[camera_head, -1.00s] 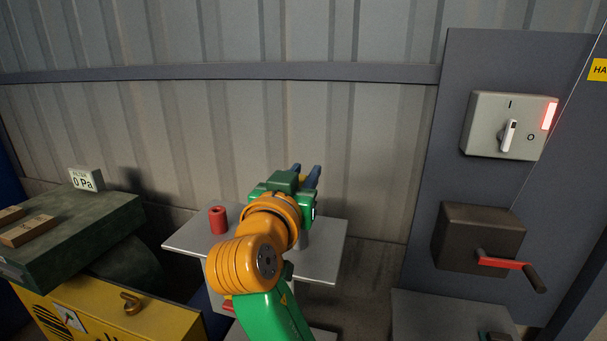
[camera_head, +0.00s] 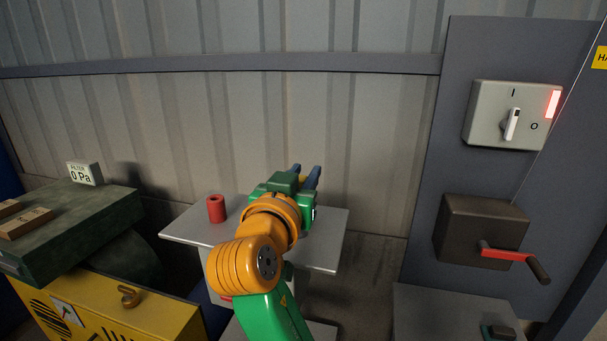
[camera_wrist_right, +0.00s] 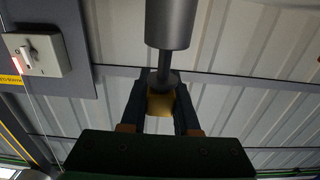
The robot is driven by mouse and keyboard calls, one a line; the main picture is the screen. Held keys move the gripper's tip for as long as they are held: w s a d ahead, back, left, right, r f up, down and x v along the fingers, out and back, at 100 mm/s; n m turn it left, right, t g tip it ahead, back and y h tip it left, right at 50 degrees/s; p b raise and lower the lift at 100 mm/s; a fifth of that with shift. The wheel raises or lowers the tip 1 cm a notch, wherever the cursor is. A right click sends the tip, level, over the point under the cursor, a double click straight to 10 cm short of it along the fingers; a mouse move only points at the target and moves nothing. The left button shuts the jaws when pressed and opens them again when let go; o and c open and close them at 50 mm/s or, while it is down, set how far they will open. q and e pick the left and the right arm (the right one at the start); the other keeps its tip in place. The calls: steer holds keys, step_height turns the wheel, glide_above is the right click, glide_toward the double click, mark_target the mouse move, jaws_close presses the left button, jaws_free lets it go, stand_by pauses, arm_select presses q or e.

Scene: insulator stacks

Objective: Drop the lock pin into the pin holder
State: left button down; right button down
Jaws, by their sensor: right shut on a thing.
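My right gripper (camera_head: 307,172) is over the far part of a small grey table (camera_head: 190,229), with its blue fingers pointing away. In the right wrist view it (camera_wrist_right: 160,100) is shut on a part with a yellowish block (camera_wrist_right: 160,104) between the fingers. A dark stem and a wide grey cylinder (camera_wrist_right: 171,22) extend from there; this looks like the lock pin. A red hollow cylinder (camera_head: 216,209), probably the pin holder, stands upright on the table, left of the gripper and apart from it. My left gripper is not in view.
A corrugated wall (camera_head: 230,130) is behind the table. At right are a switch box (camera_head: 490,120) and a dark box with a red crank (camera_head: 503,254). The table left of the red cylinder is clear.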

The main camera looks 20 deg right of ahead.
steer(key=shift+f+b, duration=1)
steer(key=shift+f, duration=0.2)
steer(key=c, duration=0.6)
jaws_free()
steer(key=b+v, duration=0.2)
steer(key=v, duration=0.4)
steer(key=shift+s+a+f+b, duration=0.1)
steer(key=shift+a+b, duration=0.05)
steer(key=shift+b, duration=0.15)
steer(key=shift+s+a, duration=0.25)
steer(key=shift+s, duration=0.15)
steer(key=shift+w+d, duration=0.1)
